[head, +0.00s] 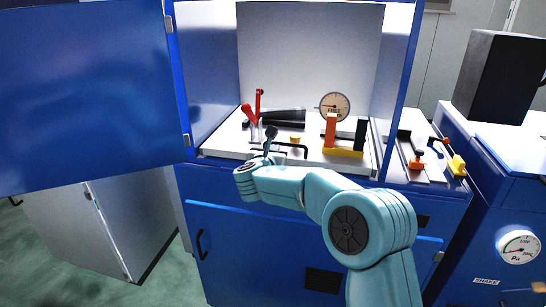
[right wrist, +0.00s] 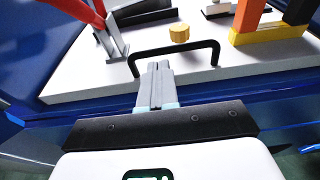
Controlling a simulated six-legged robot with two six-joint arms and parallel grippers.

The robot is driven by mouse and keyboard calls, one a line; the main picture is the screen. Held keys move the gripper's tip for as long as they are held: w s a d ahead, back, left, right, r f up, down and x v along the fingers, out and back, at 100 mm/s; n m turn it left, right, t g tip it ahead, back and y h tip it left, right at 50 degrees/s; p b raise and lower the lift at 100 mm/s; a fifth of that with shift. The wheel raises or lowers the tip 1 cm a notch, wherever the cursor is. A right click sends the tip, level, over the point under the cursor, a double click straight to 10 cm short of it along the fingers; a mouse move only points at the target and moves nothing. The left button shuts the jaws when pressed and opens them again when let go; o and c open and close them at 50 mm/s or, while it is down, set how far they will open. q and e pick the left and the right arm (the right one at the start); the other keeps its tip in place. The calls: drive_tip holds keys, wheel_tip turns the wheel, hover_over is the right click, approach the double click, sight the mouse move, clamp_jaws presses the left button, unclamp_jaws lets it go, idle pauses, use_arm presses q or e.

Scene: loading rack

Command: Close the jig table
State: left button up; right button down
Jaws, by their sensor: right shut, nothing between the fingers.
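The jig table (head: 222,142) is a white plate in the open blue cabinet, its front edge near the cabinet's front. It also fills the upper part of the right wrist view (right wrist: 75,82). A black bar handle (head: 292,146) stands at its front; it shows whole in the right wrist view (right wrist: 180,48). My right gripper (head: 275,153) is shut and empty, close to the handle. In the right wrist view its fingertips (right wrist: 159,67) appear between the handle's legs, below the bar; I cannot tell whether they touch it. My left gripper is not in view.
The table carries a red-handled clamp (head: 259,103), a dial gauge (head: 335,106) and an orange and yellow fixture (head: 331,132). The blue cabinet door (head: 80,95) stands open at left. A blue unit (head: 500,200) with a pressure gauge stands at right.

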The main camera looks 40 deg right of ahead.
drive_tip(key=b+v, duration=0.2)
drive_tip(key=v, duration=0.8)
